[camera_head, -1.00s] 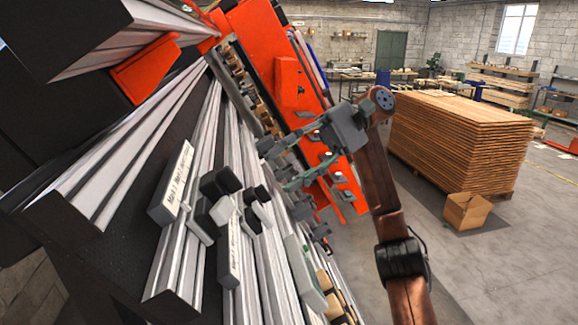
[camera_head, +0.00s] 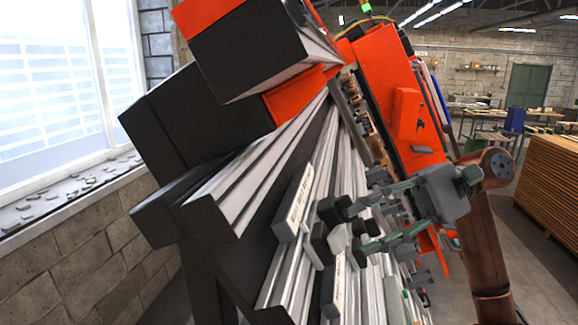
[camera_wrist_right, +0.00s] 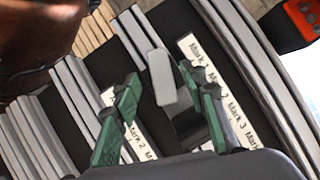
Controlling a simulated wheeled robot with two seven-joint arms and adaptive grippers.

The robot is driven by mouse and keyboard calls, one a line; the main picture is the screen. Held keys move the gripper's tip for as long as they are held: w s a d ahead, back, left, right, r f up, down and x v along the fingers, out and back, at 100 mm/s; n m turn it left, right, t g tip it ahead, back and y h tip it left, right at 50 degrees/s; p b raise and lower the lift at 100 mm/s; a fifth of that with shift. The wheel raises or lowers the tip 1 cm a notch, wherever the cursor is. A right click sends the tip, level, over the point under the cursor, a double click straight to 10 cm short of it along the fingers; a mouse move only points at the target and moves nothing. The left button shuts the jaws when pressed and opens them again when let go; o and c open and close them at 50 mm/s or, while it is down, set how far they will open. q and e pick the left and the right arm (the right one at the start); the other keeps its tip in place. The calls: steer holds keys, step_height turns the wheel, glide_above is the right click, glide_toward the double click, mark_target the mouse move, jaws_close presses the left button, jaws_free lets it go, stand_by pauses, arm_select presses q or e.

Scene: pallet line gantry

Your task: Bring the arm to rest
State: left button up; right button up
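My right gripper (camera_head: 358,230) reaches in from the right in the head view. Its two green-grey fingers are spread apart over the metal rails (camera_head: 262,165). In the right wrist view the gripper (camera_wrist_right: 160,82) is open, with a grey-and-black block (camera_wrist_right: 163,78) visible between and beyond its fingers. I cannot tell if the fingers touch it. Dark and light grey blocks (camera_head: 338,238) sit on the rails by the fingertips in the head view. Labels reading "Mark" (camera_wrist_right: 205,65) show on both sides of the fingers in the wrist view. My left gripper is not in view.
An orange machine (camera_head: 405,100) stands behind the rails. Black beam ends (camera_head: 245,50) jut out at the upper left. A window (camera_head: 65,85) and block wall are at the left. A stack of boards (camera_head: 552,185) stands at the right, with open floor before it.

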mark_target(343, 238)
steer(key=x, duration=0.3)
steer(key=shift+s+a+f, duration=0.1)
steer(key=shift+a, duration=0.2)
steer(key=shift+d, duration=0.15)
